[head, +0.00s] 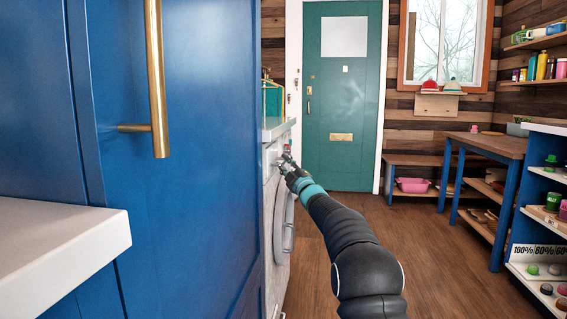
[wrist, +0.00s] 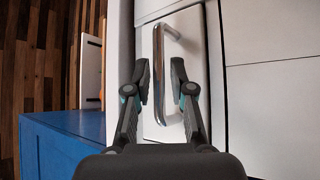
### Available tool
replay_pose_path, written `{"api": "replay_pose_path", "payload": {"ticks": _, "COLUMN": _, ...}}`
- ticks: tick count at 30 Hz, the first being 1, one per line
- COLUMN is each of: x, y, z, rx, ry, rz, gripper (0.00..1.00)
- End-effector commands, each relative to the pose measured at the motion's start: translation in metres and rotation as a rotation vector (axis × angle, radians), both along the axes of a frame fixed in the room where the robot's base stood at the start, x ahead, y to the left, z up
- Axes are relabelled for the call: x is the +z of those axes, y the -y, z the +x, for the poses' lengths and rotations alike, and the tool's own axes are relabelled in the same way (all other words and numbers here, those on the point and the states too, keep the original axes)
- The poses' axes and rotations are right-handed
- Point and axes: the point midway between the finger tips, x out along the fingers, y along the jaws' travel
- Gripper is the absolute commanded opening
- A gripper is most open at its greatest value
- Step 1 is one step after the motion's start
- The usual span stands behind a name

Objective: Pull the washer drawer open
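The white washer (head: 269,205) stands past the blue cabinet in the head view, seen at a steep angle with its round door on the front. Its drawer front (wrist: 192,62) is white and fills the middle of the wrist view. A chrome bar handle (wrist: 158,85) is fixed to it. The drawer looks shut. My gripper (wrist: 160,78) is open, with one finger on each side of the handle bar and a gap visible beside the bar. In the head view, my gripper (head: 284,163) is at the washer's upper front, and its fingers are small there.
A tall blue cabinet (head: 180,120) with a brass handle (head: 156,85) stands close on the left, beside a white counter edge (head: 70,240). Wooden floor (head: 450,270) is clear to the right of my arm. A blue-legged table (head: 485,146) and shelves stand farther right.

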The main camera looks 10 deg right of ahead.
Motion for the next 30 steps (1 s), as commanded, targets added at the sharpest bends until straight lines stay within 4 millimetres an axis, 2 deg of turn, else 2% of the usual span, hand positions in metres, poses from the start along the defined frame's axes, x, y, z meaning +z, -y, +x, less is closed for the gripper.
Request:
{"api": "replay_pose_path", "payload": {"ticks": 6, "x": 0.004, "y": -0.003, "z": 0.008, "rx": -0.001, "ry": 0.000, "rz": 0.001, "gripper": 0.23}}
{"api": "replay_pose_path", "payload": {"ticks": 14, "x": 0.004, "y": -0.003, "z": 0.009, "rx": -0.001, "ry": 0.000, "rz": 0.001, "gripper": 0.23}}
{"api": "replay_pose_path", "payload": {"ticks": 15, "x": 0.004, "y": -0.003, "z": 0.009, "rx": -0.001, "ry": 0.000, "rz": 0.001, "gripper": 0.20}}
{"api": "replay_pose_path", "payload": {"ticks": 18, "x": 0.004, "y": -0.003, "z": 0.009, "rx": -0.001, "ry": 0.000, "rz": 0.001, "gripper": 0.00}}
{"api": "replay_pose_path", "payload": {"ticks": 26, "x": 0.004, "y": -0.002, "z": 0.009, "rx": -0.001, "ry": 0.000, "rz": 0.001, "gripper": 0.00}}
{"api": "replay_pose_path", "payload": {"ticks": 30, "x": 0.006, "y": 0.012, "z": 0.009, "rx": -0.003, "ry": 0.001, "rz": 0.000, "gripper": 0.00}}
